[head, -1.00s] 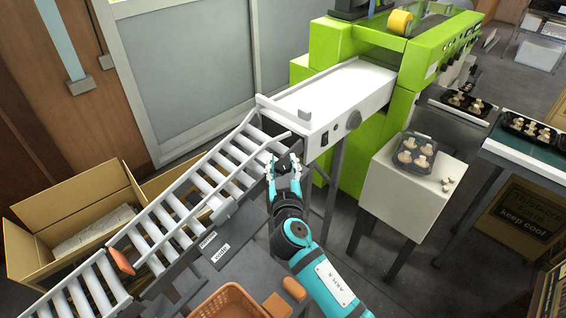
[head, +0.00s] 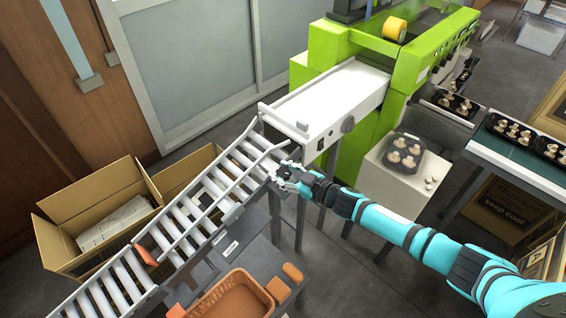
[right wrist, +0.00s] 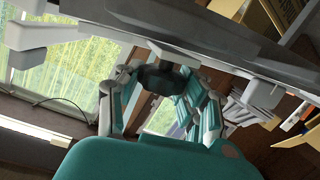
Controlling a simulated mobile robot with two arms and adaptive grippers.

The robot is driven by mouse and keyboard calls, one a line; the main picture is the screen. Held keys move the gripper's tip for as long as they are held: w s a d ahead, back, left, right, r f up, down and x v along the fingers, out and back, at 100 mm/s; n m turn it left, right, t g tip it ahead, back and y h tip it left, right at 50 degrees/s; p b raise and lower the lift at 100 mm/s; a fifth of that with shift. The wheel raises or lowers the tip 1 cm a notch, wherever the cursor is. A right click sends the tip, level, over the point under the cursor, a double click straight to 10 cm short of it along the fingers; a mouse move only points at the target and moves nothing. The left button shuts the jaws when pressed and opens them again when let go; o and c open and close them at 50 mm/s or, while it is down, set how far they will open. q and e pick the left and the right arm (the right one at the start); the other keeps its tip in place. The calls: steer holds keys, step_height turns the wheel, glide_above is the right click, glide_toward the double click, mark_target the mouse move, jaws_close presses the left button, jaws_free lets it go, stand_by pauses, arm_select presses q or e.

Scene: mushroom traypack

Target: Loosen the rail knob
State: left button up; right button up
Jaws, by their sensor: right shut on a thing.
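My right gripper (head: 277,175) is at the side rail of the roller conveyor (head: 262,137), near its upper end below the white belt table. In the right wrist view the two fingers (right wrist: 160,98) are on either side of a dark round knob (right wrist: 163,77) under the grey rail (right wrist: 215,42), and they are shut on it. In the head view the knob is hidden by the gripper. My left gripper is not in view.
The white belt table (head: 330,95) of the green machine (head: 425,55) stands just above the gripper. Open cardboard boxes (head: 62,240) lie behind the rollers. An orange basket (head: 232,300) is in front. A white stand (head: 400,185) holds a tray of mushrooms (head: 403,152).

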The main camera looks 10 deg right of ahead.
steer(key=shift+w+d+r+n+g+y, duration=0.1)
steer(key=shift+w+n+g+y, duration=0.05)
steer(key=shift+n+g+y, duration=0.3)
steer(key=shift+w+d+r+n+g+y, duration=0.1)
steer(key=shift+n+g+y, duration=0.25)
steer(key=shift+n+g, duration=0.1)
steer(key=shift+f+n+g, duration=0.15)
steer(key=shift+n+g, duration=0.35)
steer(key=shift+g, duration=0.1)
steer(key=shift+f+n+g+y+b, duration=0.15)
steer(key=shift+n+g+y+b, duration=0.5)
steer(key=shift+g, duration=0.35)
steer(key=n+g+b, duration=0.2)
steer(key=g+b, duration=0.1)
steer(key=b, duration=0.2)
steer(key=n+g+b, duration=0.2)
steer(key=g+b, duration=0.1)
steer(key=b, duration=0.2)
steer(key=n+g+b, duration=0.2)
steer(key=g+b, duration=0.1)
steer(key=b, duration=0.2)
steer(key=shift+s+a+f+n+y+b, duration=0.15)
steer(key=shift+a+f+n+y+b, duration=0.1)
steer(key=shift+b, duration=0.15)
steer(key=shift+r+n+g+b, duration=0.3)
steer(key=shift+g+b, duration=0.4)
steer(key=shift+b, duration=0.25)
steer(key=shift+s, duration=0.1)
steer(key=o, duration=1.2)
steer(key=shift+a, duration=0.1)
